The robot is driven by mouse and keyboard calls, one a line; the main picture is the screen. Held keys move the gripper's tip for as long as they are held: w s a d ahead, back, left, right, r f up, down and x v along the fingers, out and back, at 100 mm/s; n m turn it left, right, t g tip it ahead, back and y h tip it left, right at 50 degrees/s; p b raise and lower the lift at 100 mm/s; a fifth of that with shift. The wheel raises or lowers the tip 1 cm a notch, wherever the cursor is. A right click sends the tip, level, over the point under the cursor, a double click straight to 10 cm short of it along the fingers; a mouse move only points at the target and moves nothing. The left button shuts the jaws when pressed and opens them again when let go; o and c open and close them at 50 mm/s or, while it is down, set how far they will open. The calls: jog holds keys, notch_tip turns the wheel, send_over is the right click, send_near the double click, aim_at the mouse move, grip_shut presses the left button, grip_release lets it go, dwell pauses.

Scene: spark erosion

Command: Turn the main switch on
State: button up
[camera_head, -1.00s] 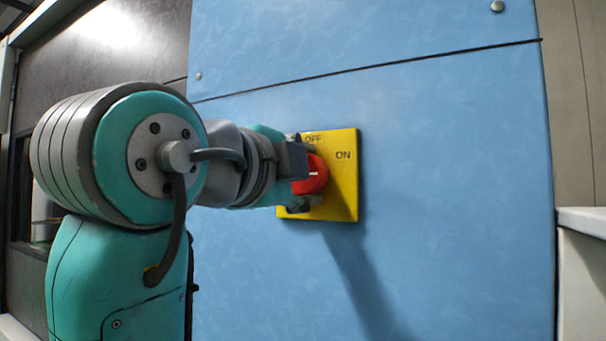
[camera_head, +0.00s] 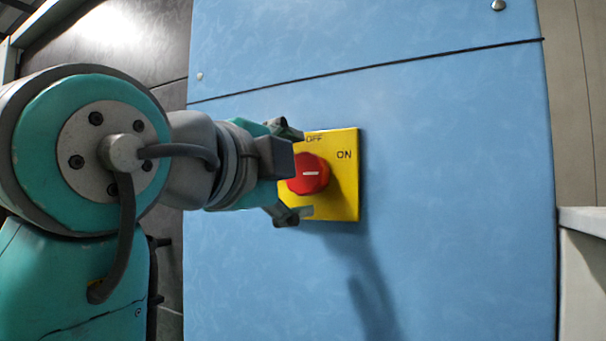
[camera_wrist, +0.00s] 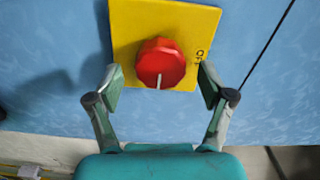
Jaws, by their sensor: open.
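The main switch is a red knob (camera_head: 308,175) on a yellow plate (camera_head: 345,200), fixed to a blue panel. The plate reads OFF at its top and ON at its upper right. The knob's white mark lies about horizontal in the head view. In the wrist view the mark is on the lower part of the knob (camera_wrist: 160,62). My gripper (camera_head: 290,172) is open, just off the plate. Its fingers stand apart, above and below the knob in the head view. In the wrist view my gripper (camera_wrist: 160,88) shows a clear gap between each finger and the knob.
The blue panel (camera_head: 450,200) is flat and clear around the plate, with a dark seam above it. A pale ledge (camera_head: 582,222) stands at the right edge. A dark surface lies at the upper left.

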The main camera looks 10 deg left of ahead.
jog(key=v, duration=0.9)
jog(key=shift+s, duration=0.15)
